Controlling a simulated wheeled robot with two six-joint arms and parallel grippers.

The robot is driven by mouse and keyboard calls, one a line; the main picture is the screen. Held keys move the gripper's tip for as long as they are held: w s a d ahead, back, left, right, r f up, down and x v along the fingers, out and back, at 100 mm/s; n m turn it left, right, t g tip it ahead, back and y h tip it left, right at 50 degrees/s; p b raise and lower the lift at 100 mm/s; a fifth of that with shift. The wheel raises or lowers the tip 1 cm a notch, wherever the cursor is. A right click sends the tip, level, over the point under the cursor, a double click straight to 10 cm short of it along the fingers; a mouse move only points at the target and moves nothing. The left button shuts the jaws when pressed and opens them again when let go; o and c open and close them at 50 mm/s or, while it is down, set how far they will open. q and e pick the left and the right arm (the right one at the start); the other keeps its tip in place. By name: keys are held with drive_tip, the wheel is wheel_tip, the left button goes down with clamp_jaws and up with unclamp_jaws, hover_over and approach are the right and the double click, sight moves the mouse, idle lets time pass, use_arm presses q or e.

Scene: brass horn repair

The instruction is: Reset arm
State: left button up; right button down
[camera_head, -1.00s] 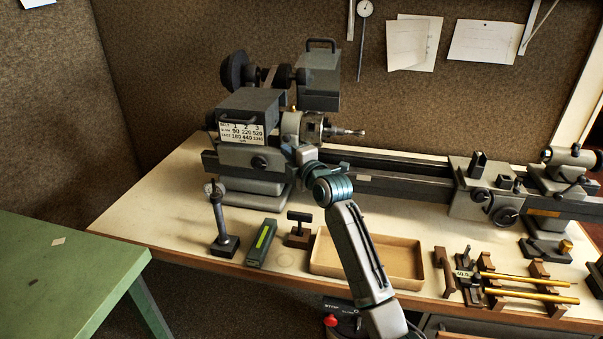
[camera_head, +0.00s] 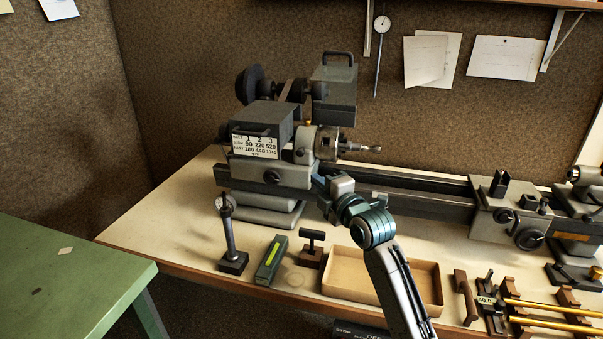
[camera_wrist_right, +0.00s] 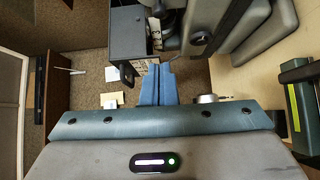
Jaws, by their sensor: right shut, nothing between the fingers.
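My right arm reaches up from the lower right in the head view. Its gripper (camera_head: 321,187) is in front of the lathe (camera_head: 262,175), just below the chuck (camera_head: 327,144). In the right wrist view the two blue fingers (camera_wrist_right: 157,84) lie together with nothing between them. Beyond them is the lathe's dark headstock cover (camera_wrist_right: 127,32). I cannot tell whether the fingertips touch the lathe. My left gripper is not in view.
On the bench front are a stand (camera_head: 230,240), a green-grey box with a yellow strip (camera_head: 269,260), a T-handled tool (camera_head: 312,248), an open shallow tray (camera_head: 345,284) and brass rods on supports (camera_head: 550,309). A green table (camera_head: 70,275) stands at left. The bench's left end is clear.

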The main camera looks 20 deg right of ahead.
drive_tip(key=s+f+m+g, duration=0.2)
drive_tip(key=s+f, duration=0.3)
drive_tip(key=f, duration=0.1)
drive_tip(key=s+a+f+m+g+h, duration=0.1)
drive_tip(key=s+f+m+g, duration=0.1)
drive_tip(key=s+f, duration=0.3)
drive_tip(key=s+f+m+g, duration=0.2)
drive_tip(key=s+f+m, duration=0.2)
drive_tip(key=f, duration=0.5)
drive_tip(key=shift+s+a+g+h, duration=0.15)
drive_tip(key=shift+s+g+h, duration=0.2)
drive_tip(key=shift+s, duration=0.75)
drive_tip(key=s+d+f+m+g+h, duration=0.1)
drive_tip(key=s+f+m+g, duration=0.4)
drive_tip(key=s, duration=0.8)
drive_tip(key=s+f+m+g+h, duration=0.1)
drive_tip(key=s+f+m+g, duration=0.35)
drive_tip(key=s, duration=0.85)
wheel_tip(320, 180, down, 29)
drive_tip(key=d+m, duration=0.2)
drive_tip(key=d, duration=0.1)
drive_tip(key=s+d+f, duration=0.1)
drive_tip(key=s+f, duration=1.7)
drive_tip(key=f, duration=0.2)
drive_tip(key=shift+d+f, duration=0.15)
drive_tip(key=shift+f, duration=0.2)
